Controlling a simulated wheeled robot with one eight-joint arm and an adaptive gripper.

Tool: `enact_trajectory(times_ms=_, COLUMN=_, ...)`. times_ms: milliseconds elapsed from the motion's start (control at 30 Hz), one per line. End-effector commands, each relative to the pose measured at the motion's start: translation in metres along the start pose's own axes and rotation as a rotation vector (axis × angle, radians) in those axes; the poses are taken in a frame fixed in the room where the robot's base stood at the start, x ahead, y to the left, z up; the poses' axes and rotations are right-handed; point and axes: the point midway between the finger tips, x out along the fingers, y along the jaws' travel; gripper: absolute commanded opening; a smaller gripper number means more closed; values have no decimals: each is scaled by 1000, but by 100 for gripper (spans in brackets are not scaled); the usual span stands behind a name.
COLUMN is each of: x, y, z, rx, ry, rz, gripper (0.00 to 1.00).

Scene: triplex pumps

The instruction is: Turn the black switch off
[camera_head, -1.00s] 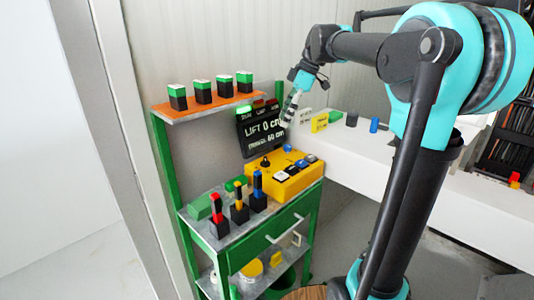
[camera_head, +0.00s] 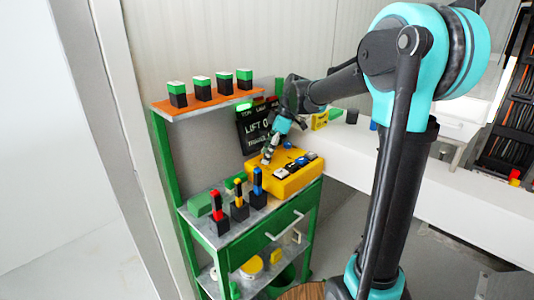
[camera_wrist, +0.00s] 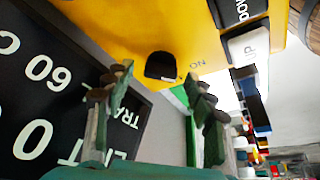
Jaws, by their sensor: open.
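The black switch (camera_wrist: 160,66) is a small dark knob on the yellow control box (camera_wrist: 110,25), with ON lettered beside it in the wrist view. My gripper (camera_wrist: 157,80) is open, one finger to each side of the switch in that view, with nothing held between them. I cannot tell whether the fingertips touch the box. In the head view my gripper (camera_head: 266,160) points down at the back left of the yellow box (camera_head: 290,182) and hides the switch.
White and blue buttons stand beside the switch, including a white UP button (camera_wrist: 248,45). A dark LIFT display (camera_head: 252,130) stands close behind. Red, yellow and blue levers (camera_head: 238,205) stand on the green cart at front left. A white counter (camera_head: 440,190) lies to the right.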

Motion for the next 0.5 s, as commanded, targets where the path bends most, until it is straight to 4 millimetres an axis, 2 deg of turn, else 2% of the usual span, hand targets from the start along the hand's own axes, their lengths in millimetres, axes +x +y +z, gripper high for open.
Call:
enact_trajectory(times_ms=267, x=2, y=0, z=0, rx=0, ry=0, rz=0, gripper=55)
enact_trajectory(times_ms=500, x=2, y=0, z=0, rx=0, ry=0, rz=0, gripper=28)
